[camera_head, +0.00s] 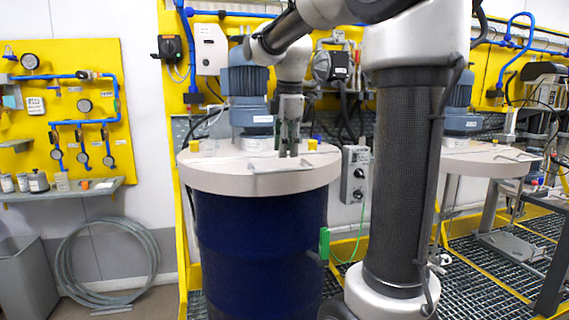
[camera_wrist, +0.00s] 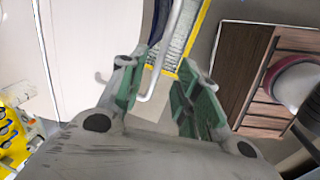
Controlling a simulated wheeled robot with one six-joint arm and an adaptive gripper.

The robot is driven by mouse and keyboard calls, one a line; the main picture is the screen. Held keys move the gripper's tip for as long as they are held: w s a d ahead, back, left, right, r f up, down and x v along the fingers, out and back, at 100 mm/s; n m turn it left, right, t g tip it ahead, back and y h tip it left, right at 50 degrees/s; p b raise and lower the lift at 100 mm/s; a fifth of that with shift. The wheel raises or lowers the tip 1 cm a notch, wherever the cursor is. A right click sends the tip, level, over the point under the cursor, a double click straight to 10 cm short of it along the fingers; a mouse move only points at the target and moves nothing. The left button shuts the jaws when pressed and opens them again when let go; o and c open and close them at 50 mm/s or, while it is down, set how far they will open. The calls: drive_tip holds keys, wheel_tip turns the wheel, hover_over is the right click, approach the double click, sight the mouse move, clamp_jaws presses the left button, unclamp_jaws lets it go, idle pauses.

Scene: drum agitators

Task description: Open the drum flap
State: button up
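The blue drum (camera_head: 262,250) stands upright in the middle of the head view, with a round beige lid (camera_head: 220,175) on top. A thin metal handle (camera_head: 283,168) lies along the lid's front edge; I cannot make out the flap's outline. My gripper (camera_head: 293,152) points down over the lid, just behind the handle in the picture. In the wrist view, my gripper (camera_wrist: 160,85) has its green-padded fingers apart. A bent metal rod (camera_wrist: 165,60), seemingly the handle, shows in the gap between them. Whether either finger touches it I cannot tell.
A blue motor (camera_head: 246,95) stands on the lid, close to my gripper on the left. A grey control box (camera_head: 355,173) and a green tag (camera_head: 324,243) are at the drum's right. A second lidded drum unit (camera_head: 480,160) stands farther right.

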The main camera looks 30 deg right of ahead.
drive_tip(key=f, duration=0.3)
drive_tip(key=w+f, duration=0.1)
drive_tip(key=f, duration=0.1)
drive_tip(key=shift+d+f, duration=0.1)
drive_tip(key=shift+d, duration=0.1)
drive_tip(key=shift+s, duration=0.1)
drive_tip(key=shift+c, duration=0.2)
clamp_jaws()
